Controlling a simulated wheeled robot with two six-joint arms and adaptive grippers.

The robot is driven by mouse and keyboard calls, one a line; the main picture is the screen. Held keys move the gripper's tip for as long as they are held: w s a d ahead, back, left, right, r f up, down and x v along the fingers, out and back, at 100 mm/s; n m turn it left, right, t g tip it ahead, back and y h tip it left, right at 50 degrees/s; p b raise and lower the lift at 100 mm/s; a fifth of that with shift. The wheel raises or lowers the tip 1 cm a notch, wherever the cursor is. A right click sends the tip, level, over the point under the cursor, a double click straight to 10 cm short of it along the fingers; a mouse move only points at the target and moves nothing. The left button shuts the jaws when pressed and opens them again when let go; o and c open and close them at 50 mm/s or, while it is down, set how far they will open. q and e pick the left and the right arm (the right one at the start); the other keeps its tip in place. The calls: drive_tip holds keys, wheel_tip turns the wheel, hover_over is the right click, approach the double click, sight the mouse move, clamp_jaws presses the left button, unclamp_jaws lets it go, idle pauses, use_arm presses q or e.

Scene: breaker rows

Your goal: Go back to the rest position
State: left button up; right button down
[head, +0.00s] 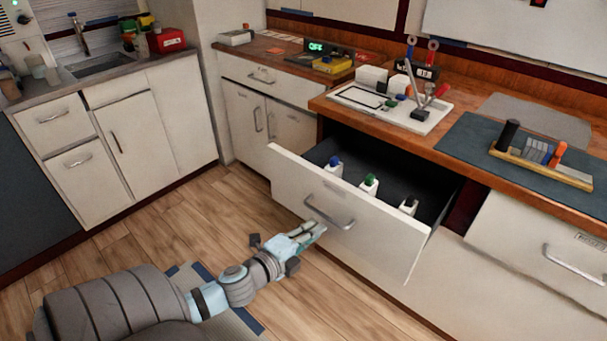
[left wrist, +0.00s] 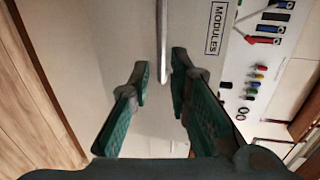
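My left gripper (head: 308,234) is in front of the pulled-out drawer (head: 292,188), close to its metal handle (head: 330,215). In the left wrist view its two green fingers (left wrist: 160,80) are apart with nothing held between them. The handle bar (left wrist: 163,40) shows lengthwise just ahead of the fingertip gap; I cannot tell whether a finger touches it. My right gripper is in neither view.
Inside the drawer stand three white bottles with blue (head: 335,165), green (head: 370,184) and black (head: 408,205) caps. The wooden counter (head: 470,97) above carries a white tray (head: 390,107) and a mat (head: 520,160). The wooden floor (head: 165,225) at left is clear.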

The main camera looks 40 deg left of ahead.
use_arm(q)
drive_tip(key=v, duration=0.4)
idle(0.4)
